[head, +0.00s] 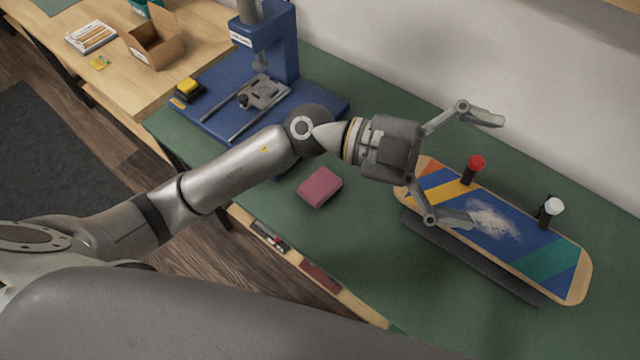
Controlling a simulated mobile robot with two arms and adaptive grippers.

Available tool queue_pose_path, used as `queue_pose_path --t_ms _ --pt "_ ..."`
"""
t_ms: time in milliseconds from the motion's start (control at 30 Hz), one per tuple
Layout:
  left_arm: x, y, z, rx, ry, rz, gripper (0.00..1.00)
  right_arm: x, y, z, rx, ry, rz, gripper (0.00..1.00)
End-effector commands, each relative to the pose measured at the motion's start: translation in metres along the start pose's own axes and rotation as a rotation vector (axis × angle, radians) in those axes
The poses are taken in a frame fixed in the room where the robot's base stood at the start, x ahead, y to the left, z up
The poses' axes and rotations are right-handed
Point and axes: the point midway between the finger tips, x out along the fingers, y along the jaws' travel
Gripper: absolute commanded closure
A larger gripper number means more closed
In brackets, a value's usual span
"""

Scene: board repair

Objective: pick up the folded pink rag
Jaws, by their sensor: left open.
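The folded pink rag (320,187) lies on the green table top, left of the skateboard deck and near the table's front edge. My left gripper (486,168) is open and empty, with its two fingers spread wide. It is above and to the right of the rag, over the left end of the deck, and is apart from the rag. My left forearm passes just behind the rag in the picture and does not hide it. My right gripper is not in view.
A blue press (290,45) stands at the back left. An open cardboard box (154,42) sits on the wooden table. Green surface around the rag is clear.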

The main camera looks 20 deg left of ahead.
Motion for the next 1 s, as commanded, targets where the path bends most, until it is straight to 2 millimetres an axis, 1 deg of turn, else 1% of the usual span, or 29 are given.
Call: queue_pose_path --t_ms 33,67,100,133,167,200,267,300,367,400,500,600,700,767,867,1000 --pt "-0.002 0.017 0.014 0.005 -0.058 0.122 0.0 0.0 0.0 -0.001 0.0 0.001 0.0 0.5" --pt "-0.004 0.028 0.023 0.001 -0.099 0.195 0.0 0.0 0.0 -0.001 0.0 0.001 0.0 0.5" --pt "-0.011 0.042 0.038 -0.005 -0.164 0.291 0.0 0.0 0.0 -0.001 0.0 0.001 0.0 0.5" --pt "-0.018 0.052 0.049 -0.014 -0.217 0.36 0.0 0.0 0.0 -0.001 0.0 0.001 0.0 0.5" --pt "-0.026 0.06 0.06 -0.023 -0.275 0.425 0.0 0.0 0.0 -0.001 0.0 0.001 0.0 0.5" --pt "-0.04 0.069 0.076 -0.037 -0.36 0.507 0.0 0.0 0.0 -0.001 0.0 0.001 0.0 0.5" --pt "-0.066 0.078 0.1 -0.061 -0.503 0.617 0.0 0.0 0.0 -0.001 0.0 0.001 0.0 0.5" --pt "-0.086 0.081 0.114 -0.081 -0.604 0.68 0.0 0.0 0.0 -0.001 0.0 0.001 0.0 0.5" --pt "-0.117 0.081 0.133 -0.111 -0.759 0.756 0.0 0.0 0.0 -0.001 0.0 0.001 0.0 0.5" --pt "-0.138 0.079 0.143 -0.132 -0.861 0.794 0.0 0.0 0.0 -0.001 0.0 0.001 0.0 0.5" --pt "-0.186 0.069 0.159 -0.181 -1.091 0.853 0.0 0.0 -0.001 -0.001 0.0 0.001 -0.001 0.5" --pt "-0.222 0.059 0.166 -0.22 -1.264 0.876 0.0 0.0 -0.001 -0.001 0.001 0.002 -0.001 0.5" --pt "-0.243 0.052 0.167 -0.243 -1.367 0.882 0.0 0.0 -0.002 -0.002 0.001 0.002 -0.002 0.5" --pt "-0.249 0.051 0.17 -0.252 -1.399 0.882 0.0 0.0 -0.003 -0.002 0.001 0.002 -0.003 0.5" --pt "-0.254 0.059 0.179 -0.261 -1.416 0.885 0.0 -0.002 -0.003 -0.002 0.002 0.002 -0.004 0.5" --pt "-0.256 0.075 0.196 -0.26 -1.411 0.886 0.0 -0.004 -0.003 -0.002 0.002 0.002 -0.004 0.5"
